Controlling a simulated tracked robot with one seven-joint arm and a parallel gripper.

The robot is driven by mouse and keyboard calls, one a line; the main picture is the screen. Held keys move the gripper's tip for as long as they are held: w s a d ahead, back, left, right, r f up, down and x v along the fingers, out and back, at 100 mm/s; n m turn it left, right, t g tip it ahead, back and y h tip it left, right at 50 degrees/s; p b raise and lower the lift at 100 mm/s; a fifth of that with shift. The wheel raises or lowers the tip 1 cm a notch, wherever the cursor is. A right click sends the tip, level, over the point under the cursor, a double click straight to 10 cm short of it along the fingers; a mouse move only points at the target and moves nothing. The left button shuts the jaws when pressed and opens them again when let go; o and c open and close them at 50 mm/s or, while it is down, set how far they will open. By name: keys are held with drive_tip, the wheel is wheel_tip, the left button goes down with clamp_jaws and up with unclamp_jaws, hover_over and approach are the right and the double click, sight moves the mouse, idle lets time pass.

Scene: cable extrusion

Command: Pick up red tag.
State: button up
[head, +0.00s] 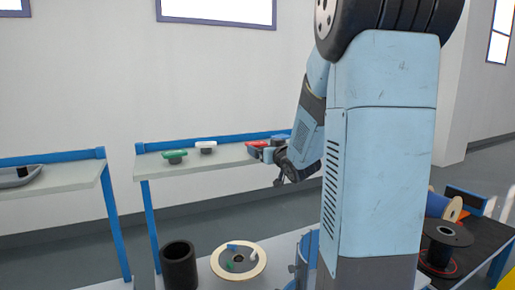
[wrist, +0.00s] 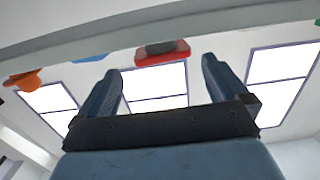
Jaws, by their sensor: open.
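The red tag (head: 257,145) lies at the right end of the bench top in the head view, partly hidden by my gripper (head: 269,154). In the wrist view, which looks upside down, the red tag (wrist: 162,54) has a dark grey base and shows beyond and between the two fingers. My gripper (wrist: 161,75) is open, with nothing between its fingers. The red tag looks apart from both fingers.
A white tag (head: 206,146) and a green tag (head: 174,154) sit on the same bench (head: 150,166), left of the red one. An orange thing (wrist: 24,79) shows in the wrist view. A black cylinder (head: 179,266) and a cable reel (head: 238,263) stand in front.

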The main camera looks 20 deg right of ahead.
sight(256, 143)
drive_tip(key=shift+w+a+f, duration=0.1)
drive_tip(key=shift+w, duration=1.85)
drive_tip(key=shift+w+f, duration=0.1)
drive_tip(key=shift+w, duration=1.85)
drive_tip(key=shift+c, duration=0.4)
drive_tip(key=c, duration=0.8)
